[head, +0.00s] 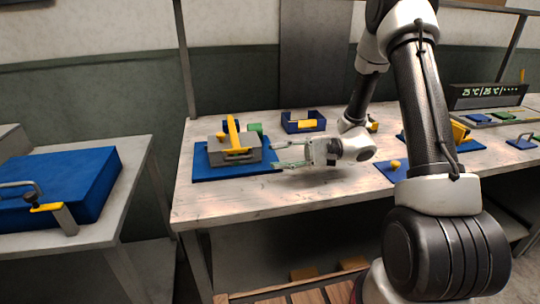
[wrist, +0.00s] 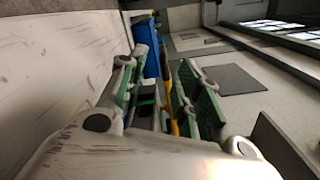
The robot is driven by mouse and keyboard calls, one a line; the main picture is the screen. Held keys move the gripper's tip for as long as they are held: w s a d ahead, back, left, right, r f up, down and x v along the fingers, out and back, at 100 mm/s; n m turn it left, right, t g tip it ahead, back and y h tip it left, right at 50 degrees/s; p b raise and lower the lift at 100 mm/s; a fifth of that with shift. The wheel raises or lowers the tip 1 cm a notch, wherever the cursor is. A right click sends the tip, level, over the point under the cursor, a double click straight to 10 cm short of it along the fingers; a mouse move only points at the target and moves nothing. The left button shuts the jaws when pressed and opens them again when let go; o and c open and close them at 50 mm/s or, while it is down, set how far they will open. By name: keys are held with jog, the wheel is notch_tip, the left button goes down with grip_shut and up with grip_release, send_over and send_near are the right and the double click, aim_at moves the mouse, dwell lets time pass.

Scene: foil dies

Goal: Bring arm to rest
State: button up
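My gripper (head: 277,156) is stretched out to the left above the workbench in the head view. Its two fingers stand apart with nothing between them that I can make out. In the wrist view my gripper (wrist: 160,80) shows green pads on both fingers, with a gap between them. Just left of the fingertips is a grey block with a yellow handle (head: 233,137), sitting on a blue mat (head: 206,174). The yellow part (wrist: 167,80) shows beyond the fingers in the wrist view. Whether the fingertips touch anything is not clear.
A blue bin (head: 290,125) stands behind my gripper, with a green block (head: 255,128) to its left. A small blue plate with a yellow knob (head: 394,164) lies to the right. A display (head: 487,95) stands far right. The bench front (head: 290,190) is bare.

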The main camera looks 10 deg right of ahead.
jog(key=s+d+r+n+g+h, duration=0.2)
jog(key=s+r+h, duration=0.1)
jog(key=s+h, duration=0.3)
jog(key=s+d+r+n+g+h, duration=0.1)
jog(key=s+d+r+n+h, duration=0.15)
jog(key=s, duration=0.55)
jog(key=s+d+r+t+h, duration=0.2)
jog(key=d+r+t+h, duration=0.1)
jog(key=d, duration=0.4)
jog(key=s+d+r+t+h, duration=0.3)
jog(key=d+r+t+h, duration=0.1)
jog(key=d+r+h, duration=0.1)
jog(key=shift+d+n+h, duration=0.35)
jog(key=shift+d+h, duration=0.4)
jog(key=shift+d, duration=0.4)
